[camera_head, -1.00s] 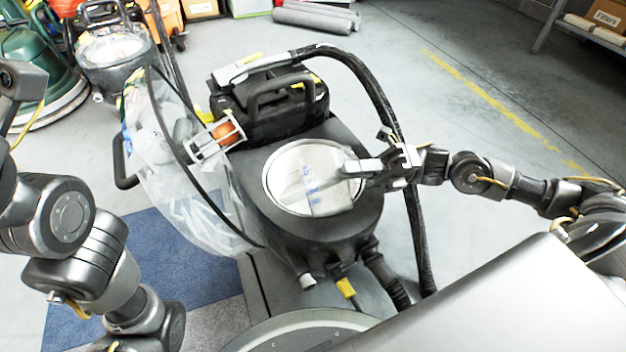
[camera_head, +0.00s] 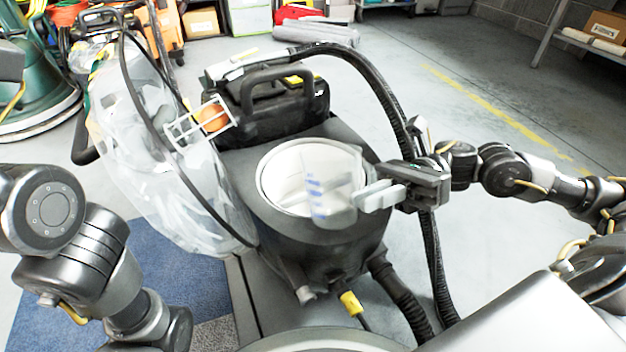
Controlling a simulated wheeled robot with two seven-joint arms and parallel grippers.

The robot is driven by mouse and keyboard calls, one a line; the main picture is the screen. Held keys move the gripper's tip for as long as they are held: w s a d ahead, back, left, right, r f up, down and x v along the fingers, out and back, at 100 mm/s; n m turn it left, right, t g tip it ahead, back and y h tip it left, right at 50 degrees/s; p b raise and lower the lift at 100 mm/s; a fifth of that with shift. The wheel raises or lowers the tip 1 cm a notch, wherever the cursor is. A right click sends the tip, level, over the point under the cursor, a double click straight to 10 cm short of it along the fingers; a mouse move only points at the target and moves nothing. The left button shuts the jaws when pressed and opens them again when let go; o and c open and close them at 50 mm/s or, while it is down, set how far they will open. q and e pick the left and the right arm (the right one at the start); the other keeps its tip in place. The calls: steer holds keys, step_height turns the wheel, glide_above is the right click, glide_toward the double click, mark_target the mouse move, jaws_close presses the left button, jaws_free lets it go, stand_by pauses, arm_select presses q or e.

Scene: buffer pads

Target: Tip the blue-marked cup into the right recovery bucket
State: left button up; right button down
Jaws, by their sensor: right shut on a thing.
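The clear cup with blue marks (camera_head: 333,190) is in the head view, over the right front part of a round, pale-lined bucket opening (camera_head: 277,168) in a dark machine body. The cup looks close to upright with a slight lean, and it hides part of the opening's rim. I cannot tell whether anything is in the cup. My right gripper (camera_head: 375,196) comes in from the right and is shut on the cup's right side. My left arm shows at the left edge, but its gripper is out of view.
A clear bag (camera_head: 150,150) on a black hoop stands left of the opening, with an orange ball in a white cage (camera_head: 213,118) beside it. A black case with a handle (camera_head: 275,105) is behind. A black hose (camera_head: 385,100) arches behind my right gripper. Open floor lies to the right.

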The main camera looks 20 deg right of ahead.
steer(key=shift+s+a+f+n+h, duration=0.1)
steer(key=shift+s+f+n+h, duration=0.15)
steer(key=shift+s+f+n, duration=0.45)
steer(key=shift+s+a+f+n+h, duration=0.15)
steer(key=shift+s+f+n+h, duration=0.2)
steer(key=shift+n, duration=0.6)
steer(key=shift+s+a+f+n+h, duration=0.1)
steer(key=shift+s+f+n+h, duration=0.1)
steer(key=shift+s+f+n, duration=0.5)
steer(key=shift+w+r, duration=0.25)
